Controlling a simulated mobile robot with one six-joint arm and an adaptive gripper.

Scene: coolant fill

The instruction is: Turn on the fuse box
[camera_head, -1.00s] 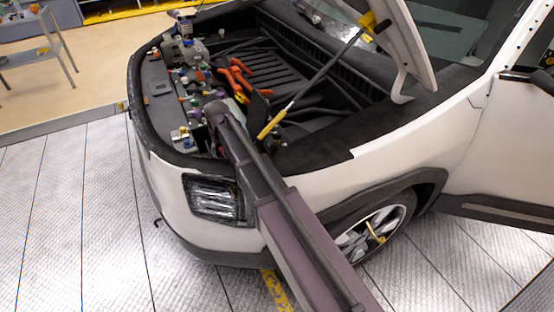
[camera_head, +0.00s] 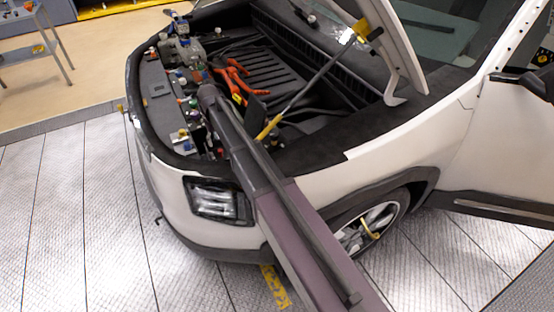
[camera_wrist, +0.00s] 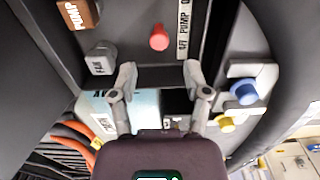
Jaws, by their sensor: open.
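My gripper (camera_wrist: 159,68) is open in the wrist view, with its two grey fingers spread and nothing held between them. Behind and between the fingers is a pale blue box face (camera_wrist: 143,104) with a partly covered label starting with "A". Beside it is a small black and white part (camera_wrist: 178,103). I cannot tell whether this is the fuse box, and no part is clearly labelled as one. A red knob (camera_wrist: 159,37) sits just beyond the fingertips. In the head view my gripper is not clearly distinguishable among the engine-bay parts.
A brown block labelled PUMP (camera_wrist: 75,13), a grey block (camera_wrist: 101,57), a blue knob (camera_wrist: 243,92) and a yellow knob (camera_wrist: 227,123) surround the fingers. Orange cables (camera_head: 236,78) lie in the open bay. A yellow-ended strut (camera_head: 310,88) rises to the hood.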

